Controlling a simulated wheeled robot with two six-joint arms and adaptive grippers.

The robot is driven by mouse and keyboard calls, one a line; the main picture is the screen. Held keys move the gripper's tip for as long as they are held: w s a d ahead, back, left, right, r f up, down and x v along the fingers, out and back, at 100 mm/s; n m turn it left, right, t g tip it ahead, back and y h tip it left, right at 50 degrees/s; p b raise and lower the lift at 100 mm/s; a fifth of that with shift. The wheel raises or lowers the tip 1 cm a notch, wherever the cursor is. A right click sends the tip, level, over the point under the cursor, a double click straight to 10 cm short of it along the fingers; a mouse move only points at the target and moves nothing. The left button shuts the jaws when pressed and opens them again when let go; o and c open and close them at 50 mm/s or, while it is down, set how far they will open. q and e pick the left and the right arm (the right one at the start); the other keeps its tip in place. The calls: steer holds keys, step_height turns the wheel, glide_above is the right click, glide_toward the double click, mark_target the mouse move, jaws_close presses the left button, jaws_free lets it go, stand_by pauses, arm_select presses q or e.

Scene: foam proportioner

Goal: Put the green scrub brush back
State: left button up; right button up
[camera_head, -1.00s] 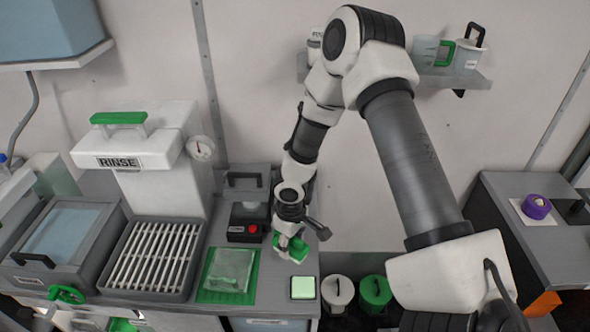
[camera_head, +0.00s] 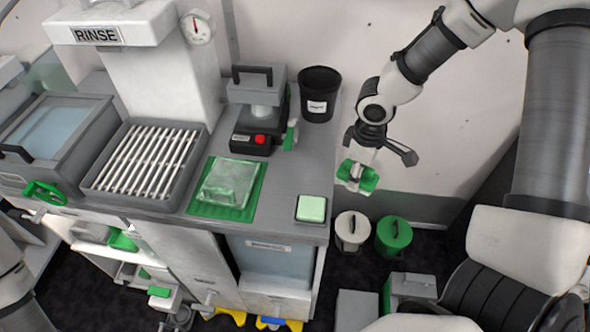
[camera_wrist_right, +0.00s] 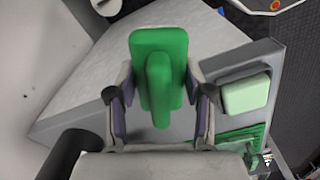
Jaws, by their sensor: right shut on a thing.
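The green scrub brush (camera_head: 368,181) is held in my right gripper (camera_head: 357,177), to the right of the counter's edge in the head view. In the right wrist view the brush (camera_wrist_right: 158,75) shows as a green block with a raised green grip, between the two fingers of the gripper (camera_wrist_right: 158,105). The fingers are shut on it. My left gripper is not clearly visible; only a white arm part shows at the lower left of the head view.
The counter holds a black bin (camera_head: 319,94), a device with a red button (camera_head: 256,138), a pale green pad (camera_head: 311,209) and a green mat (camera_head: 247,212) with a clear packet (camera_head: 230,181).

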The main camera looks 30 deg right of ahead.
steer(key=p, duration=0.5)
glide_above(293, 179)
steer(key=s+d, duration=0.3)
steer(key=d, duration=0.1)
steer(key=shift+w+a+r, duration=0.1)
steer(key=shift+a+r, duration=0.05)
steer(key=shift+a, duration=0.05)
steer(key=w+a, duration=0.1)
steer(key=a, duration=0.1)
steer(key=w+a+p, duration=0.1)
steer(key=w+a, duration=0.1)
steer(key=shift+p, duration=0.3)
steer(key=shift+s+f+p, duration=0.15)
steer(key=shift+f+p, duration=0.1)
steer(key=shift+p, duration=0.15)
steer(key=shift+f, duration=0.15)
steer(key=shift+d+f+b, duration=0.2)
steer(key=shift+f+b, duration=0.05)
steer(key=shift+b, duration=0.05)
steer(key=o, duration=1.1)
steer(key=shift+a+r, duration=0.1)
steer(key=shift+r, duration=0.1)
step_height(293, 179, up, 12)
steer(key=b, duration=0.2)
